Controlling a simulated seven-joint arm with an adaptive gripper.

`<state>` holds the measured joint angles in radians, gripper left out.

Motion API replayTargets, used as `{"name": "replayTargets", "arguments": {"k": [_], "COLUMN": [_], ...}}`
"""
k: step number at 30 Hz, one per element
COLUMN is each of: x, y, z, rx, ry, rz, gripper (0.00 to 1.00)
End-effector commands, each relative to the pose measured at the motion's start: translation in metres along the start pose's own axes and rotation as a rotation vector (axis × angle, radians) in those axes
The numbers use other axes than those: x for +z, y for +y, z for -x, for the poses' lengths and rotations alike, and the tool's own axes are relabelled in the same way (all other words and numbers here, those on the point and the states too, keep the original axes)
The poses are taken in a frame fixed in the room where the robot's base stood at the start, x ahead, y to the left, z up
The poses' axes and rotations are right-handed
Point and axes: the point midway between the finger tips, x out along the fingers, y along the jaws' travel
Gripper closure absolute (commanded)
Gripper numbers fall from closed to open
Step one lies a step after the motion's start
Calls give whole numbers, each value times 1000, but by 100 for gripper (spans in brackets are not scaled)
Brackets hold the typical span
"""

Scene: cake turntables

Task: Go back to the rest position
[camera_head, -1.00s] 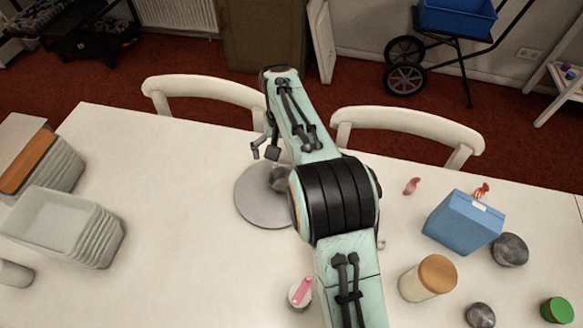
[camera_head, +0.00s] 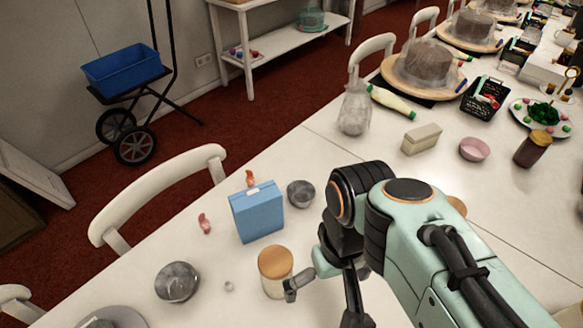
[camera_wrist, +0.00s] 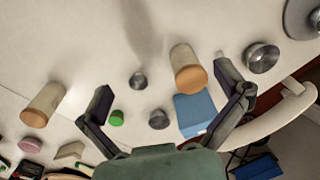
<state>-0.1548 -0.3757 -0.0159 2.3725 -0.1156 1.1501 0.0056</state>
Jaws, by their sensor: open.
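My gripper (camera_head: 318,298) is in the lower middle of the head view, above the table and close to a jar with a wooden lid (camera_head: 275,270). In the wrist view my gripper (camera_wrist: 165,95) has its two dark fingers spread wide, with nothing held between them. Below it in that view are the white tabletop, the jar (camera_wrist: 188,72), a blue box (camera_wrist: 196,112) and a small green-topped item (camera_wrist: 116,118). The grey turntable (camera_head: 118,317) is cut off at the bottom left of the head view.
The blue box (camera_head: 257,213) stands between two grey bowls (camera_head: 177,282) and (camera_head: 300,194). A wrapped bag (camera_head: 354,110), a beige block (camera_head: 421,138) and a pink bowl (camera_head: 474,149) stand farther back. Wrapped cakes (camera_head: 430,64) line the far table. White chairs (camera_head: 160,190) edge the table.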

Motion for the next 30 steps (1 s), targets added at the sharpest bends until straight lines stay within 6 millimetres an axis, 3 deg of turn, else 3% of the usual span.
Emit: {"name": "replayTargets", "arguments": {"k": [1,3,6,17,18,30], "x": [19,36,50,52,52,50], "y": [7,11,13,13,13,13], "z": [-5,-12,-18,-19,-19,-19], "rx": [-4,-9,-13,-14,-14,-13], "ry": [7,9,9,7,7,13], "rz": [-51,-96,-129,-134,-134,-165], "gripper": [2,2,2,2,11,11]}}
